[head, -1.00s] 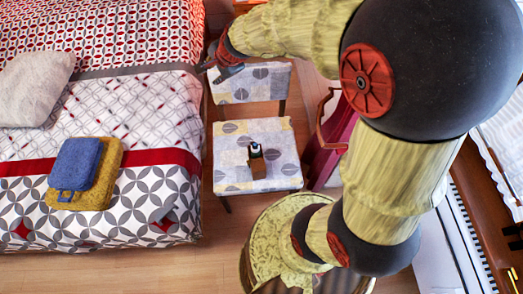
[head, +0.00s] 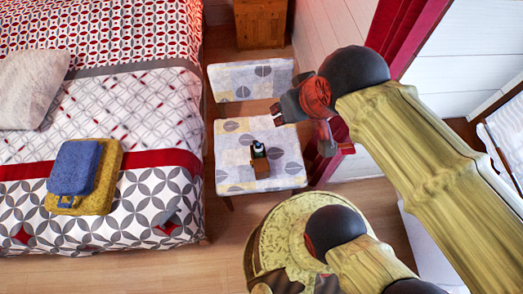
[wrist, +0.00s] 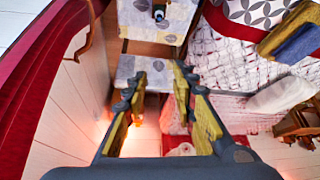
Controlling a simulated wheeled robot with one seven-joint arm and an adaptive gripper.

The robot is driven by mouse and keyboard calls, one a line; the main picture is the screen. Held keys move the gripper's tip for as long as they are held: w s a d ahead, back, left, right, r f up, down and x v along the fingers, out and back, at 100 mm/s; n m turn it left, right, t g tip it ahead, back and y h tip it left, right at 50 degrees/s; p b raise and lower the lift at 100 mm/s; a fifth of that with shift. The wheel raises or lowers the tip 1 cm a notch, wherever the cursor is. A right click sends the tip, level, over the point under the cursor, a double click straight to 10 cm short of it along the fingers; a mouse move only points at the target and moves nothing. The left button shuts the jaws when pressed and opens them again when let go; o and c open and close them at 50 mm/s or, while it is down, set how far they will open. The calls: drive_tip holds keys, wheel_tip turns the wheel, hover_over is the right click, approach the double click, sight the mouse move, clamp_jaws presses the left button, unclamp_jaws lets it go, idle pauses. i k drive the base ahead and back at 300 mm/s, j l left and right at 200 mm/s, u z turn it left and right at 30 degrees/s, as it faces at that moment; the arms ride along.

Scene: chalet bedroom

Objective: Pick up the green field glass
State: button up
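A small dark object with a green and pale top (head: 259,149), which looks like the green field glass, sits on the patterned chair seat (head: 232,178). A small brown block or box (head: 260,166) is right against it; I cannot tell whether it is part of it. The field glass also shows small at the top of the wrist view (wrist: 159,13). My gripper (head: 281,108) is above the chair, up and right of the field glass in the head view. In the wrist view its fingers (wrist: 153,88) are wide apart with nothing between them.
The chair's backrest (head: 250,80) stands beyond the seat. A bed (head: 100,140) with a blue and yellow towel stack (head: 75,172) is on the left. A red curtain (head: 395,35) and white wall are on the right.

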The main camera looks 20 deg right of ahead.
sight(257, 155)
drive_tip(key=k+l+z, duration=0.1)
drive_tip(key=z, duration=0.4)
drive_tip(key=k+l+z, duration=0.15)
drive_tip(key=z, duration=0.3)
drive_tip(key=k, duration=0.05)
